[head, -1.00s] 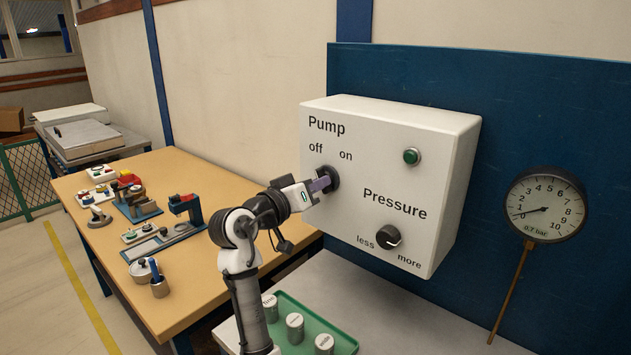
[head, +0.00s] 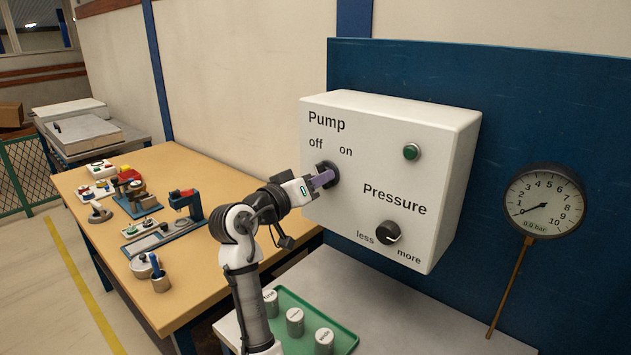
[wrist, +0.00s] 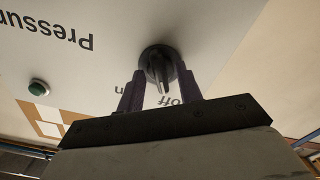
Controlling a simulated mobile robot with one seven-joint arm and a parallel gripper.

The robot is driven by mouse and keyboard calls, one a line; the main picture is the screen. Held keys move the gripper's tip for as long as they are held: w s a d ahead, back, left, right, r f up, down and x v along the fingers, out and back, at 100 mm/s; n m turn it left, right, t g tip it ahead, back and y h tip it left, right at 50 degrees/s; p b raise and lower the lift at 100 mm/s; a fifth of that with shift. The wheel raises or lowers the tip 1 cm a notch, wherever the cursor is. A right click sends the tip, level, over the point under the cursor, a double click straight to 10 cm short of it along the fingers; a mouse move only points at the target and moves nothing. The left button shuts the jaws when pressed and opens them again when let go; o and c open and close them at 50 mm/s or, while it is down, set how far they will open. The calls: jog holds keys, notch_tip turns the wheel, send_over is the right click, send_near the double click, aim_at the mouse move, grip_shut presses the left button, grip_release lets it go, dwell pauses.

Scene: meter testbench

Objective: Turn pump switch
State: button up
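The pump switch is a round black knob (head: 327,174) on the white control box (head: 440,185), below the words "off" and "on". In the wrist view the knob (wrist: 158,62) has a raised grip pointing toward the "off" lettering, which is partly hidden. My gripper (head: 326,179) is at the knob. In the wrist view my gripper (wrist: 162,78) is open, with one purple finger on each side of the knob's grip and visible gaps between. The pressure gauge (head: 544,200) has its needle at 0 and appears to read 0.0 bar.
A pressure knob (head: 388,233) and a green lamp (head: 411,152) are on the same box face. Below, a green tray (head: 345,338) holds several metal cylinders. A wooden table (head: 200,270) with small devices stands left. Blue panel (head: 400,68) backs the box.

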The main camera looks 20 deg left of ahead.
jog(key=shift+s, duration=0.1)
jog(key=b+v, duration=0.4)
jog(key=v, duration=0.9)
jog(key=shift+s, duration=0.3)
jog(key=shift+a+r, duration=0.1)
jog(key=shift+a, duration=0.05)
